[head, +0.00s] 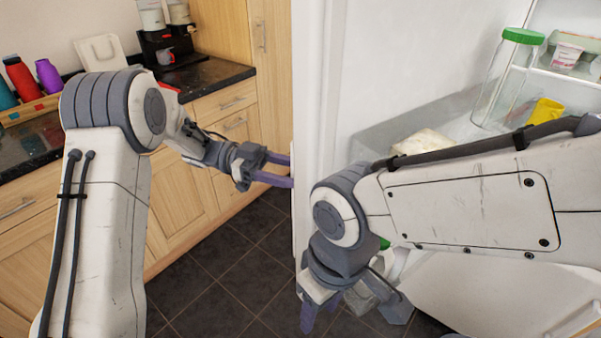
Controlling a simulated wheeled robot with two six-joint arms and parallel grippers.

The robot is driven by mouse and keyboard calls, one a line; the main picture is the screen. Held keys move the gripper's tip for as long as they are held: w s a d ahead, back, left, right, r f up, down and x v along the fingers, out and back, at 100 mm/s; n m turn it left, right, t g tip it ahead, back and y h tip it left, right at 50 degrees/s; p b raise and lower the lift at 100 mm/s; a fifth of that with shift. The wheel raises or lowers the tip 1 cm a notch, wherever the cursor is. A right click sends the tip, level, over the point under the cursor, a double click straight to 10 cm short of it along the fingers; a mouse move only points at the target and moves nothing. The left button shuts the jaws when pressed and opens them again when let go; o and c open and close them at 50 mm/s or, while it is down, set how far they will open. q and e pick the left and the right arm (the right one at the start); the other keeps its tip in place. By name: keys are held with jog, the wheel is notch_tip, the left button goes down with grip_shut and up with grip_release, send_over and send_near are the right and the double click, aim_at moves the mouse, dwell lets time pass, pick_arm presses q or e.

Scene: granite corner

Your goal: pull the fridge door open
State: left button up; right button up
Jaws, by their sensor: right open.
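The fridge (430,60) stands on the right with its white inside in view, so it is open. A tall white upright edge (312,100) runs down its left side. I cannot tell whether this edge belongs to the door or the body. My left gripper (288,173) points right at this edge. Its purple fingers look apart, but their tips end at the white edge, and I cannot tell whether they hold anything. My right gripper (350,315) is open and points down, low in front of the fridge. No handle shows clearly, and my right arm hides much of the lower fridge.
Inside the fridge are a green-lidded jar (507,80), a yogurt cup (566,55), a yellow packet (545,111) and a pale bag (425,143). Wooden cabinets (185,195) with a dark counter (205,76) line the left. Dark floor tiles (225,265) between are clear.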

pick_arm(q)
jog(key=v, duration=1)
jog(key=shift+a+b, duration=0.25)
jog(key=shift+b, duration=0.2)
jog(key=shift+w, duration=0.15)
